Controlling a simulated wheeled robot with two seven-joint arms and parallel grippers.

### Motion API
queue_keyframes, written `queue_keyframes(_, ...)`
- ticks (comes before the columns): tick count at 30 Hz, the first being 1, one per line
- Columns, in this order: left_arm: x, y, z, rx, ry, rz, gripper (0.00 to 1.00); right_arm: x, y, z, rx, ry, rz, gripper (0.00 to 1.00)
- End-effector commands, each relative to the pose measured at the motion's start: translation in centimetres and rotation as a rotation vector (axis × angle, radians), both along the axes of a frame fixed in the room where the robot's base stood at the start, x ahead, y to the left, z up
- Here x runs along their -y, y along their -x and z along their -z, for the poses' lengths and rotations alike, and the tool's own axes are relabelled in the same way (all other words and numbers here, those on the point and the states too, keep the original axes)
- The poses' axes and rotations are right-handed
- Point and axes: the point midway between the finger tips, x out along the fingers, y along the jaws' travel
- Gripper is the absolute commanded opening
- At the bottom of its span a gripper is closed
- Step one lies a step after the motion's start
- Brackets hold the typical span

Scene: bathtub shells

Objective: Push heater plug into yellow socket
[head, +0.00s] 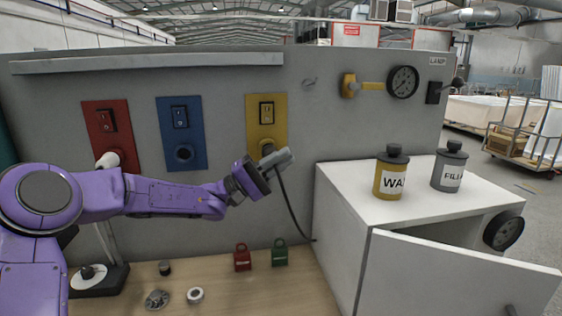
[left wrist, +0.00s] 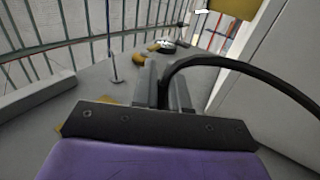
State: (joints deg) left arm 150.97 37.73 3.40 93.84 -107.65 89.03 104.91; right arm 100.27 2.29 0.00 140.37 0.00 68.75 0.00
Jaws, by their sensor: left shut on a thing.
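The yellow panel (head: 280,117) on the grey wall has a switch at the top and a round socket (head: 267,147) near its lower edge. My left gripper (head: 279,160) is in front of and just below this socket, and partly covers it. It is shut on the heater plug, whose body is mostly hidden by the grey fingers. The plug's black cable (head: 292,207) hangs down to the right toward the cabinet. In the left wrist view the cable (left wrist: 265,68) arcs right from between the fingers (left wrist: 163,84). I cannot tell whether the plug touches the socket. My right gripper is not in view.
A white cabinet (head: 335,205) with an open door (head: 450,275) stands right, bearing two bottles. Red (head: 242,258) and green (head: 279,254) padlocks sit on the bench.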

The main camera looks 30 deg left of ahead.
Motion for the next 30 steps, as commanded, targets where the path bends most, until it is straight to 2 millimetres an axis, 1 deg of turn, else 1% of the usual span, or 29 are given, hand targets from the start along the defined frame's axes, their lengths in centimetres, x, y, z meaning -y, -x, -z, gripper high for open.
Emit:
queue_keyframes(25,-1.3,-1.7,-0.1,0.002,0.0,-0.001,0.0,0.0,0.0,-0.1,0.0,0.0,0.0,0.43)
queue_keyframes(26,-1.3,-1.7,-0.1,0.002,0.0,-0.001,0.16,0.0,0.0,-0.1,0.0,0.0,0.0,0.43)
queue_keyframes(27,-1.3,-1.7,-0.1,0.002,0.0,-0.001,0.29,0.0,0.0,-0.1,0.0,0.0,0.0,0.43)
queue_keyframes(28,-1.3,-1.7,-0.1,0.002,0.0,0.0,0.39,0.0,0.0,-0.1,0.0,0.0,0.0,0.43)
queue_keyframes(29,-1.3,-1.7,-0.1,0.002,0.0,0.0,0.43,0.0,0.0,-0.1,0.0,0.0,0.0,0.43)
queue_keyframes(30,-1.2,-1.7,-0.1,0.002,0.0,0.0,0.43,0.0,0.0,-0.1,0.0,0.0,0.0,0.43)
